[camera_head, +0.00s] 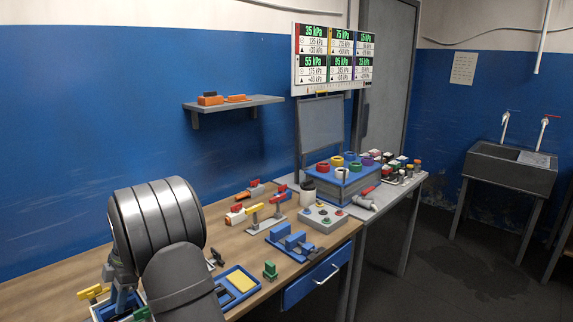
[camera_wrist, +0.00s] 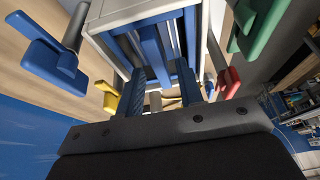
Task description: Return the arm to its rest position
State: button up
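My gripper (camera_wrist: 162,78) shows in the wrist view as two ribbed blue fingers on a dark bar. The fingers stand apart, with a gap between them and no object clearly held. Beyond them is a pale frame (camera_wrist: 108,20) with blue bars inside; I cannot tell whether the fingers touch it. In the head view my thick grey arm fills the lower left and hides most of the gripper area, low over the near left end of the wooden bench (camera_head: 45,291).
Around the frame in the wrist view are blue (camera_wrist: 40,55), yellow (camera_wrist: 107,98), red (camera_wrist: 228,82) and green (camera_wrist: 262,25) handled parts. On the bench stand a blue tray (camera_head: 259,284), a green part (camera_head: 270,270), a blue fixture (camera_head: 291,240) and a button box (camera_head: 323,217).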

jog(key=shift+r, duration=1.6)
